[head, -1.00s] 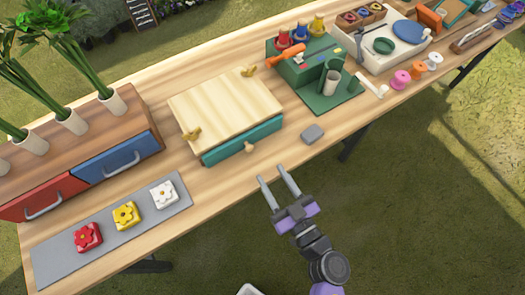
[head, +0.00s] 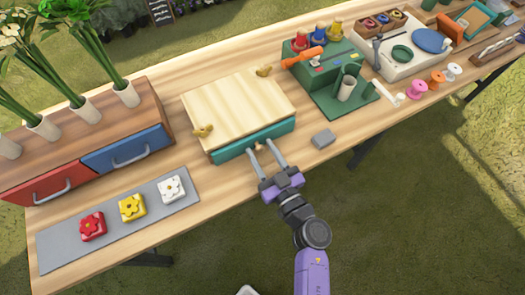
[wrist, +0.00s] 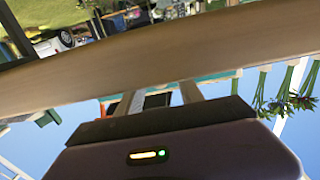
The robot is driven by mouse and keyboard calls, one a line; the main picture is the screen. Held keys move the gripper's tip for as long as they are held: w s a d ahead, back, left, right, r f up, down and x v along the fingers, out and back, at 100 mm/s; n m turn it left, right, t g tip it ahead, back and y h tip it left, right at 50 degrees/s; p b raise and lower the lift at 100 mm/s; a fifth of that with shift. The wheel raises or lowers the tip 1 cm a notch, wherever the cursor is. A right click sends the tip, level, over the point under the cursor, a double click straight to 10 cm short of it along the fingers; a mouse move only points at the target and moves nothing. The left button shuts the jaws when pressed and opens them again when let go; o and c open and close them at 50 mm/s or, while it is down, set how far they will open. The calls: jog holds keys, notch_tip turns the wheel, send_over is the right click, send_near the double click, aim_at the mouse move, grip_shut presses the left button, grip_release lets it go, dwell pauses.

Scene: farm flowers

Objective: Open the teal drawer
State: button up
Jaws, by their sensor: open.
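The teal drawer (head: 230,152) is the front of a light wooden box (head: 238,108) on the workbench, and it looks shut. Its small wooden knob (head: 259,147) shows near the middle of the front. My gripper (head: 260,149) is open, with its two fingertips at the drawer front, one on each side of the knob. I cannot tell whether the fingers touch the knob. In the wrist view a strip of teal (wrist: 215,76) shows past the fingers, and the knob cannot be made out.
A grey block (head: 323,138) lies right of the drawer. A cabinet with a red drawer (head: 40,188) and a blue drawer (head: 130,152) stands to the left. A grey mat (head: 70,255) with three flower blocks lies in front of it. Free grass lies before the bench.

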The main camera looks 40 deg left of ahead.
jog(key=shift+c, duration=0.2)
grip_shut()
dwell(1.1)
